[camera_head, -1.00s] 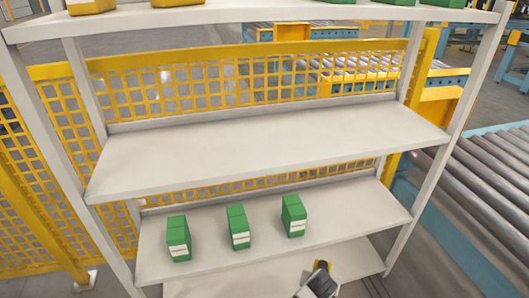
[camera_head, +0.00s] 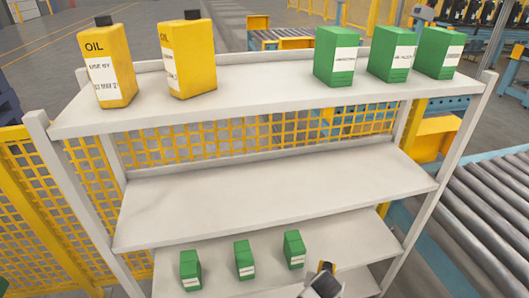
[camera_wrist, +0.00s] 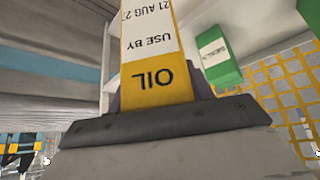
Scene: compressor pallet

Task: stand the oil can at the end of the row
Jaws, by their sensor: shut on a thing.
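My gripper (camera_wrist: 158,95) is shut on a yellow oil can (camera_wrist: 158,80); in the wrist view its white label reads upside down, with "OIL" and "USE BY". In the head view my gripper (camera_head: 322,286) is low in the picture, at the front right of the lower shelf, with a little of the can (camera_head: 330,268) showing. Two more yellow oil cans with black caps, one at the far left (camera_head: 108,65) and one beside it (camera_head: 188,58), stand upright in a row on the top shelf (camera_head: 260,92). The held can's base is hidden.
Green boxes stand on the top shelf's right end (camera_head: 335,57) and in a row on the lower shelf (camera_head: 244,260). One green box (camera_wrist: 215,57) is beside the held can in the wrist view. The middle shelf (camera_head: 270,190) is empty. The top shelf is clear between cans and boxes.

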